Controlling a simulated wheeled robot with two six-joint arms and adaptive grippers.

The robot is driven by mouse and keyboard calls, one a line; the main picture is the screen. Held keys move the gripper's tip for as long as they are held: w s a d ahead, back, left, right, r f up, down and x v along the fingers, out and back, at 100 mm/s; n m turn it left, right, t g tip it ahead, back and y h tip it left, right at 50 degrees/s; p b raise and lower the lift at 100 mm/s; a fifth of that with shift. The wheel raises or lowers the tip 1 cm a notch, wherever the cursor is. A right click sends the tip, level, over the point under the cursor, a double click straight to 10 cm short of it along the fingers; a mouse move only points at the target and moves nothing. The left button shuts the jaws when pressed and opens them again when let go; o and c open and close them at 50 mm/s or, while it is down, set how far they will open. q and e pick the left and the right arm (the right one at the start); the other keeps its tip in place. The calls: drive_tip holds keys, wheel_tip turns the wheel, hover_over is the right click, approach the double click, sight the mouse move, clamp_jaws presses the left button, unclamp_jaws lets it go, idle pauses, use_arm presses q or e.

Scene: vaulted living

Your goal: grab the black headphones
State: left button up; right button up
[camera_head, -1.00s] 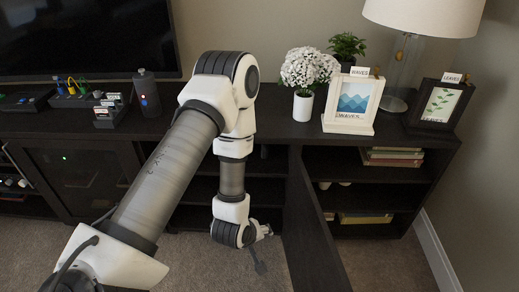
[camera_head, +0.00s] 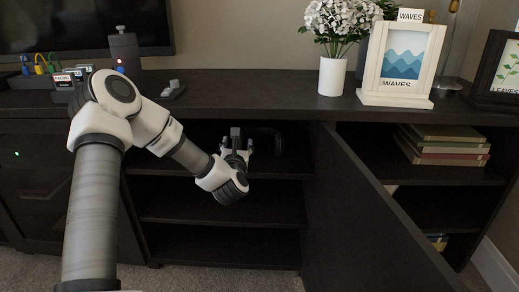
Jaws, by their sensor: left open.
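The black headphones (camera_head: 272,138) appear as a dark curved shape on the upper shelf inside the open cabinet, hard to make out in the shade. My left gripper (camera_head: 236,138) is at the front of that shelf opening, just left of the dark shape, with its fingers pointing into the cabinet. It is open and I see nothing between its fingers. I cannot tell whether it touches the headphones. My right gripper is out of view.
The open cabinet door (camera_head: 365,215) swings out to the right of my left gripper. The cabinet top (camera_head: 260,103) is close above it. Lower shelves look empty. A white vase (camera_head: 332,76), a waves picture frame (camera_head: 400,65) and a dark leaves frame (camera_head: 497,75) stand on top.

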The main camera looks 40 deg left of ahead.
use_arm(q)
drive_tip(key=b+x, duration=0.1)
drive_tip(key=x, duration=0.2)
drive_tip(key=shift+w+f, duration=0.15)
drive_tip(key=shift+w+a, duration=0.25)
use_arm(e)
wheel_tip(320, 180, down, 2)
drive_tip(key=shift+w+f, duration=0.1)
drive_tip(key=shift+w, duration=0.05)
use_arm(q)
clamp_jaws()
drive_tip(key=shift+r, duration=0.25)
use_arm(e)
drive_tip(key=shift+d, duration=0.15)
